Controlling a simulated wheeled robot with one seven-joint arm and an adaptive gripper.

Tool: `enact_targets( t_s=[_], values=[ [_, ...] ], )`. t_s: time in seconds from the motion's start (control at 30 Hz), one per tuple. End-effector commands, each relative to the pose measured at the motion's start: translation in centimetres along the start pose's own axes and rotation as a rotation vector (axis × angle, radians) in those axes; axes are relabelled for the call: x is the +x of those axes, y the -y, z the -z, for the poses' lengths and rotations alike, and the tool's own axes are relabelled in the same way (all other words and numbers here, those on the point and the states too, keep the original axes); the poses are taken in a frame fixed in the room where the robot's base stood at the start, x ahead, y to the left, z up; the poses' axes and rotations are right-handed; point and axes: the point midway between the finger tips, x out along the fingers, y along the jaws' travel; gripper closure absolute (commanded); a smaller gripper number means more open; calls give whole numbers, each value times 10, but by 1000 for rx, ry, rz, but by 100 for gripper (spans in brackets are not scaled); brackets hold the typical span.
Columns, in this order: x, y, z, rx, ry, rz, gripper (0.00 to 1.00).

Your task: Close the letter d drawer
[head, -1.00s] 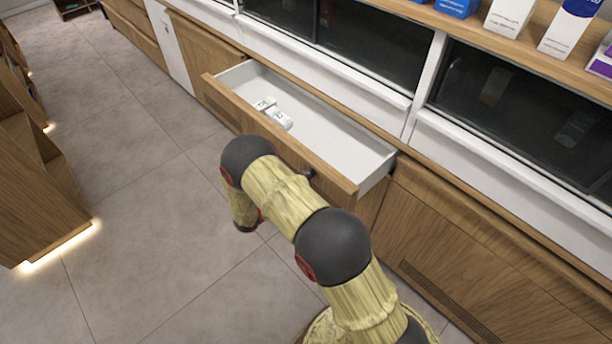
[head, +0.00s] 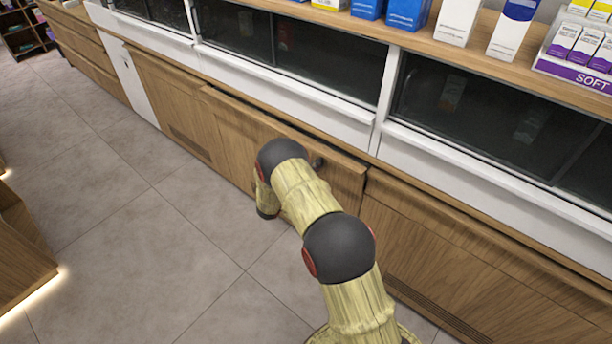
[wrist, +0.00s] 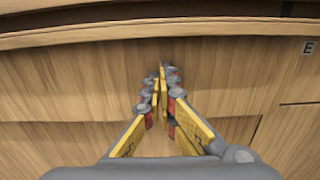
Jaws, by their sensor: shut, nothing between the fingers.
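The wooden drawer (head: 236,122) is almost flush with the counter in the head view, with a thin dark gap along its top edge. Its inside is out of sight. A small dark knob-like part (head: 318,163) shows beside my arm. My arm hides the gripper in the head view. No letter d is readable.
Wooden cabinet fronts (head: 450,250) continue to the right. Boxed products stand on the shelf (head: 420,40) above. The tiled floor (head: 130,220) at the left is clear.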

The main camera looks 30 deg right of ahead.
Motion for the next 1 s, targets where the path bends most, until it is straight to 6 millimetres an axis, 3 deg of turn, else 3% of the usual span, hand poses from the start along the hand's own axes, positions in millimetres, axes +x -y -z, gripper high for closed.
enact_targets(
  t_s=[0.2, 0.4, 0.83, 1.0],
  values=[
    [24, 0, 0, 1, 0, 0, 100],
    [31, 0, 0, 1, 0, 1, 100],
    [31, -1, -2, 3, 1, 1, 100],
    [15, -6, 0, 1, 0, -1, 100]
  ],
)
